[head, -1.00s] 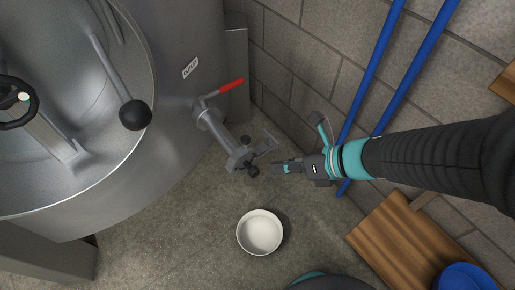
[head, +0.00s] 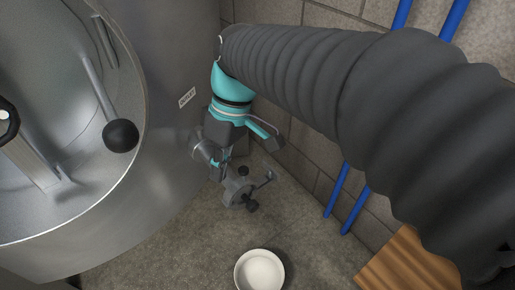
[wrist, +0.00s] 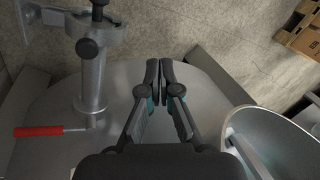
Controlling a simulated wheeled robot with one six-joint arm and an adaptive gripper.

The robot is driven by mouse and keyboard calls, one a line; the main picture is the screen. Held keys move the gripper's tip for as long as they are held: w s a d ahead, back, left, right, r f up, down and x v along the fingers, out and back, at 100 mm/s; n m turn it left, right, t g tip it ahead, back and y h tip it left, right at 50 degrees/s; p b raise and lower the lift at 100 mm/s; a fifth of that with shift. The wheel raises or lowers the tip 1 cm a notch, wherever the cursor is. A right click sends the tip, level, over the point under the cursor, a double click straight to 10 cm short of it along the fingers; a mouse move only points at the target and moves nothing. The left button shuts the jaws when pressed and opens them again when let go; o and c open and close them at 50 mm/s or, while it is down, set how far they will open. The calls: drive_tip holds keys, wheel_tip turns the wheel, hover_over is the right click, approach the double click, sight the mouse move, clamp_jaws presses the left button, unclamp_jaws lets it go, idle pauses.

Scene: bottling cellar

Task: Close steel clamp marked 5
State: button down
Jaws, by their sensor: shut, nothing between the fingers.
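A grey steel clamp fitting (head: 238,190) with black knobs (head: 252,206) sits at the end of a short pipe from the steel tank. The wrist view shows this fitting (wrist: 103,38) at upper left, with its pipe (wrist: 91,82) below it. I cannot read a 5 on it, and I cannot tell whether the clamp is open or closed. My gripper (wrist: 166,77) is shut and empty, to the right of the pipe and apart from the fitting in the wrist view. In the head view my gripper (head: 216,163) is partly hidden, by the pipe above the fitting.
A red-handled lever (wrist: 38,131) is on the pipe; my arm hides it in the head view. The tank (head: 180,140) stands left and a block wall (head: 300,135) right. A white bowl (head: 258,272) is on the floor. Blue pipes (head: 352,195) run along the wall.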

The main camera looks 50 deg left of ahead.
wheel_tip(320, 180, up, 5)
drive_tip(key=a+n+t+b, duration=0.1)
drive_tip(key=a+n+t, duration=0.25)
drive_tip(key=n, duration=0.65)
drive_tip(key=n+t+b, duration=0.1)
drive_tip(key=n+b, duration=0.1)
drive_tip(key=b, duration=0.2)
hover_over(245, 180)
drive_tip(key=s+a, duration=0.1)
drive_tip(key=s, duration=0.2)
wheel_tip(245, 180, down, 10)
drive_tip(key=shift+w+a+r, duration=0.15)
drive_tip(key=shift+w+r, duration=0.05)
drive_tip(key=shift+w, duration=0.05)
drive_tip(key=shift+p, duration=0.45)
